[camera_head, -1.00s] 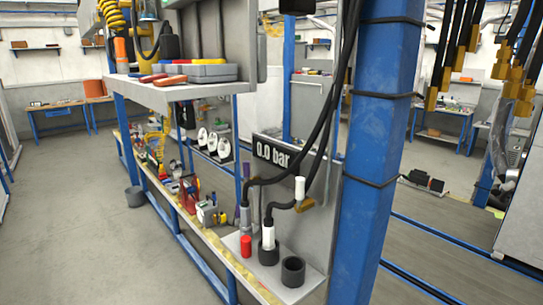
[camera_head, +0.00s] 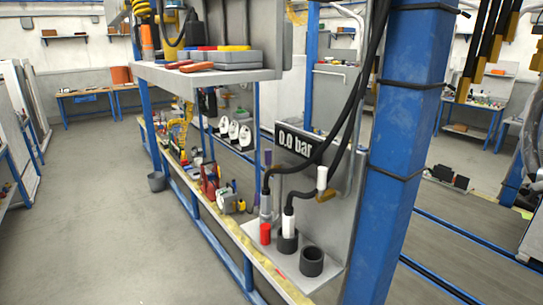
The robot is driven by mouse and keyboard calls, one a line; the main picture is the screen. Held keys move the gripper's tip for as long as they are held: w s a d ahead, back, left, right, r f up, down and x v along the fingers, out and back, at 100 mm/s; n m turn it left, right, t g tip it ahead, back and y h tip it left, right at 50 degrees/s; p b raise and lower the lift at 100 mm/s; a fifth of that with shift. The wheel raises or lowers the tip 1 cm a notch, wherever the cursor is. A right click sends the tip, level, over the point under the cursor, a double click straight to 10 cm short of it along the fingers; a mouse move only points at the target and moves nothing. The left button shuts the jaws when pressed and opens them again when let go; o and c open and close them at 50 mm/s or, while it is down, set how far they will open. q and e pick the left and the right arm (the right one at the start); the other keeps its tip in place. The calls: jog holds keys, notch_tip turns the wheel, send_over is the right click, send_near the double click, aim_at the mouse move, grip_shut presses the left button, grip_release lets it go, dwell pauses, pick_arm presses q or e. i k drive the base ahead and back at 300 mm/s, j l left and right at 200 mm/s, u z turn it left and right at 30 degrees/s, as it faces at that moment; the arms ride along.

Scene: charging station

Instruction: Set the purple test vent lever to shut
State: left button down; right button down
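Neither of my grippers is in view.
The station's shelf (camera_head: 322,281) holds a red cylinder (camera_head: 265,234), a white-topped hose fitting (camera_head: 288,224) in a black holder, and an empty black cup (camera_head: 312,261). A blue post (camera_head: 400,150) stands to the right. Open floor (camera_head: 110,230) lies at the left.

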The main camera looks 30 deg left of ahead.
aim_at(268, 152)
jog(key=i+j+u, duration=0.1)
jog(key=u, duration=0.25)
jog(key=i+j+u, duration=0.1)
jog(key=u, duration=0.25)
jog(key=i+j+u, duration=0.1)
jog(key=u, duration=0.25)
